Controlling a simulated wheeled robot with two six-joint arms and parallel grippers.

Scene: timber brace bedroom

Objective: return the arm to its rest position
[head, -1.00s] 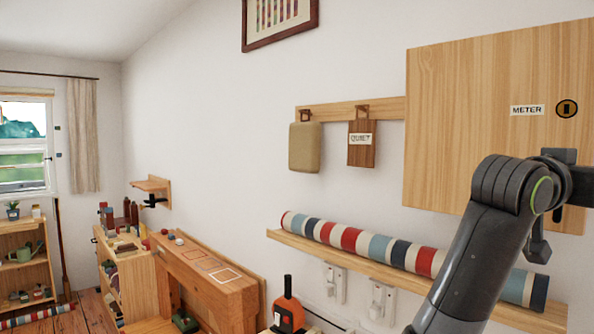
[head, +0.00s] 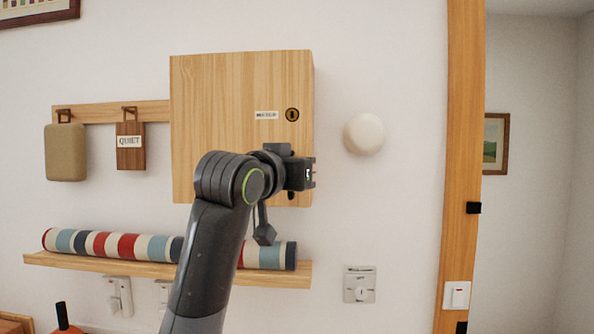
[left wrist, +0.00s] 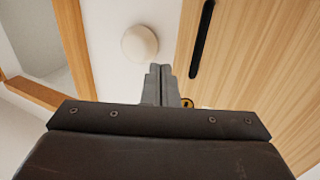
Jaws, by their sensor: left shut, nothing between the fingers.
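My left arm (head: 210,245) rises from the bottom of the head view and bends at a joint with a green ring. Its gripper (head: 302,173) is in front of the lower right corner of a wooden box marked METER (head: 225,110). The fingertips cannot be made out there. In the left wrist view the gripper (left wrist: 160,70) has its two fingers together with nothing between them. The wooden box (left wrist: 260,50) is at right in that view, with a round brass keyhole (left wrist: 187,103) just beside the fingers. My right gripper is not in view.
A striped roll (head: 120,246) lies on a wall shelf (head: 100,265) behind the arm. A white dome (head: 364,134) is on the wall right of the box. A wooden door frame (head: 460,150) stands further right. Wall between dome and frame is clear.

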